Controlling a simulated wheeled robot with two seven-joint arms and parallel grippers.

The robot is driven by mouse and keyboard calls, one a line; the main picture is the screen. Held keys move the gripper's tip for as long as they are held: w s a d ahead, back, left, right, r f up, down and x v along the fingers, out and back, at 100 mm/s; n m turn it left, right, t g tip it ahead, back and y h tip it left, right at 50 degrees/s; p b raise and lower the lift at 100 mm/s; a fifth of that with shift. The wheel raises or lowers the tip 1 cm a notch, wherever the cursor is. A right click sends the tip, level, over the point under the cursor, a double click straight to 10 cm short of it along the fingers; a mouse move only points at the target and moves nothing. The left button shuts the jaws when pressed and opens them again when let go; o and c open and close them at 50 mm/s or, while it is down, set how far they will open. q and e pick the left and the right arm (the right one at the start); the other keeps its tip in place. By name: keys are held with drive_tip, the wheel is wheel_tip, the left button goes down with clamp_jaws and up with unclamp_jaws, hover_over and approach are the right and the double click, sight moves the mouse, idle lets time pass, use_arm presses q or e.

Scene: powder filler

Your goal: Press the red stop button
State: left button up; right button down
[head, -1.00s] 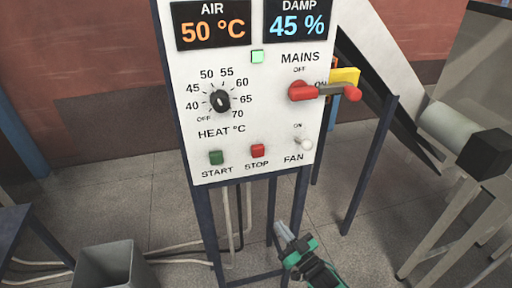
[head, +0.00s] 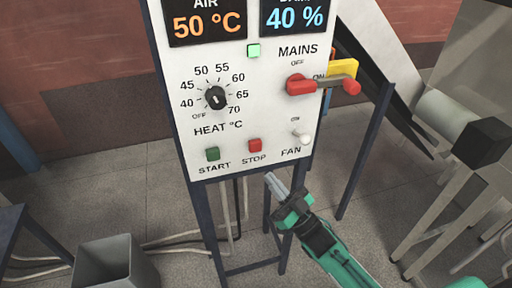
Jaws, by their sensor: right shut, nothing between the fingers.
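The red stop button (head: 254,145) sits low on the white control panel (head: 240,120), above the word STOP. My right gripper (head: 270,177) is shut and empty, with green and dark parts behind its grey fingers. Its fingertips point up and left, a little below and to the right of the stop button, near the panel's lower edge. They look apart from the button in the picture; I cannot tell how far they are from the panel in depth. My left gripper is not in view.
The green start button (head: 212,154) is left of stop. The fan switch (head: 302,138) is to its right, with the red mains handle (head: 300,85) and heat knob (head: 216,97) above. A grey bin (head: 110,262) stands at the lower left.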

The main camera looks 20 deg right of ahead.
drive_tip(key=b, duration=0.2)
approach(253, 146)
wheel_tip(253, 146, up, 4)
drive_tip(key=a, duration=0.3)
drive_tip(key=shift+w+d, duration=0.15)
drive_tip(key=shift+w, duration=1.1)
drive_tip(key=shift+f+b, duration=0.1)
drive_tip(key=shift+b, duration=0.2)
drive_tip(key=shift+w, duration=0.45)
drive_tip(key=shift+w+b, duration=0.4)
drive_tip(key=shift+w, duration=0.1)
idle(0.9)
idle(0.4)
drive_tip(key=shift+s+p, duration=0.35)
drive_tip(key=shift+s, duration=0.65)
